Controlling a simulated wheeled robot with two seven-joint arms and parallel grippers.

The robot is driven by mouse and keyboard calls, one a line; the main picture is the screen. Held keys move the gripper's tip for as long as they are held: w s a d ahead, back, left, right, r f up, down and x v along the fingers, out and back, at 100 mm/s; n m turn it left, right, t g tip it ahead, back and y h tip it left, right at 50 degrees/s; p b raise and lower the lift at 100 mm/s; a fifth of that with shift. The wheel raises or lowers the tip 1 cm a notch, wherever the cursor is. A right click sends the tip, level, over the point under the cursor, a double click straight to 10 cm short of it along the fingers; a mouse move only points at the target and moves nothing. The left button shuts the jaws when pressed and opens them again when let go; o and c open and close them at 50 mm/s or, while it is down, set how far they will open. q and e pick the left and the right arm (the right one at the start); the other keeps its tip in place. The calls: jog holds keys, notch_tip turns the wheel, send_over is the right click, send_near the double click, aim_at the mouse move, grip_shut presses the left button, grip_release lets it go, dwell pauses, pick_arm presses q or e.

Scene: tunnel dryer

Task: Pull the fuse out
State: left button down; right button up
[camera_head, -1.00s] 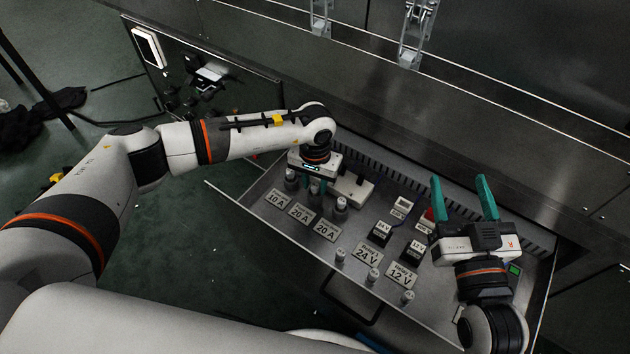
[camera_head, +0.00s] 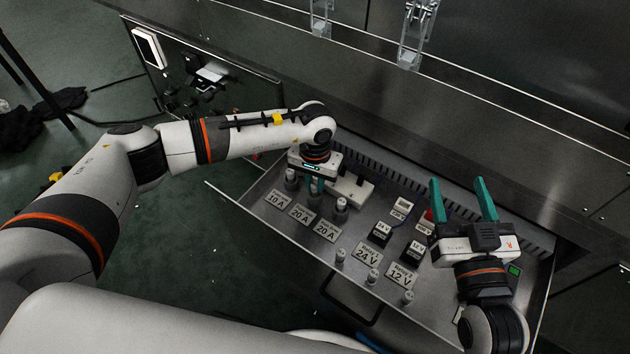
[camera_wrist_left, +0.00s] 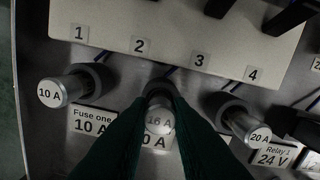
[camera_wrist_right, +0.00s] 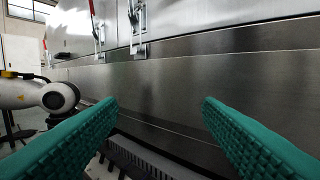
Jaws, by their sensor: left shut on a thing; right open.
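My left gripper (camera_head: 316,187) reaches down into the open drawer (camera_head: 235,203) and is shut on the middle fuse. In the left wrist view that fuse (camera_wrist_left: 159,121) is a grey cylinder marked 16 A, between the green fingers, at a dark round holder. The holder's seat is partly hidden by the fingers. A 10 A fuse (camera_wrist_left: 53,92) stands to its left and a 20 A fuse (camera_wrist_left: 247,125) to its right, both in holders. My right gripper (camera_head: 464,200) is open and empty above the drawer's right side.
A white block (camera_head: 352,188) with numbered positions lies behind the fuses. Relays (camera_head: 381,231) and 24 V and 12 V label plates (camera_head: 367,253) stand to the right. Several small cylinders line the drawer's front. A steel cabinet wall (camera_head: 480,110) rises behind.

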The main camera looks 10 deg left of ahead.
aim_at(315, 184)
pick_arm(q)
jog(key=shift+r, duration=0.55)
pick_arm(e)
jog(key=shift+d+f+g+h, duration=0.15)
jog(key=shift+f+g+h, duration=0.2)
jog(key=shift+f, duration=0.35)
pick_arm(q)
jog(key=shift+r+p, duration=0.1)
jog(key=shift+p, duration=0.2)
jog(key=shift+r+p, duration=0.4)
jog(key=shift+r, duration=0.65)
pick_arm(e)
jog(key=f+g, duration=0.1)
jog(key=s+f+g, duration=0.1)
jog(key=f, duration=0.1)
jog(key=d+f+g+h, duration=0.1)
jog(key=f+g, duration=0.1)
jog(key=shift+s+d, duration=0.1)
jog(key=shift+s, duration=0.2)
pick_arm(q)
jog(key=shift+r, duration=0.1)
